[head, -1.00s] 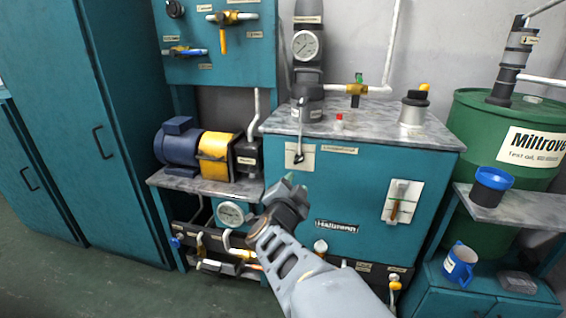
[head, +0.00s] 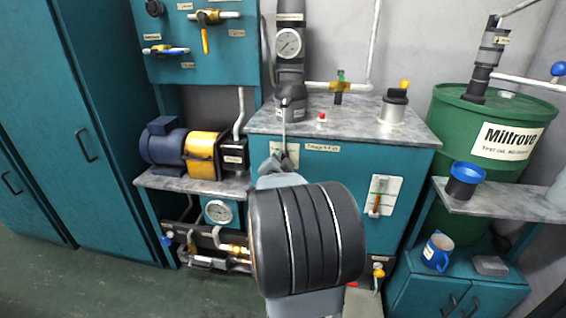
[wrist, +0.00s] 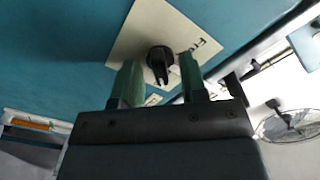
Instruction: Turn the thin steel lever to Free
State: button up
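The thin steel lever (head: 284,125) hangs from the dark fitting on top of the teal tank, down over its front edge. In the wrist view its black end (wrist: 160,58) is in front of a pale plate (wrist: 130,38), where the word Free is partly readable. My gripper (wrist: 158,63) is open, with one green finger on each side of the black end. I cannot tell whether either finger touches it. In the head view my gripper (head: 273,166) is at the lever's lower end and, with my wrist, hides part of the plate.
A gauge (head: 289,43) on a dark column rises behind the lever. A small red button (head: 321,117) and a silver filler with a dark cap (head: 393,106) stand on the tank top. A blue and yellow motor (head: 180,147) is on the left shelf. The floor at left is clear.

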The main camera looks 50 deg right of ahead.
jog(key=shift+w+d, duration=0.2)
jog(key=shift+d, duration=0.15)
jog(key=shift+c, duration=0.4)
jog(key=c, duration=0.5)
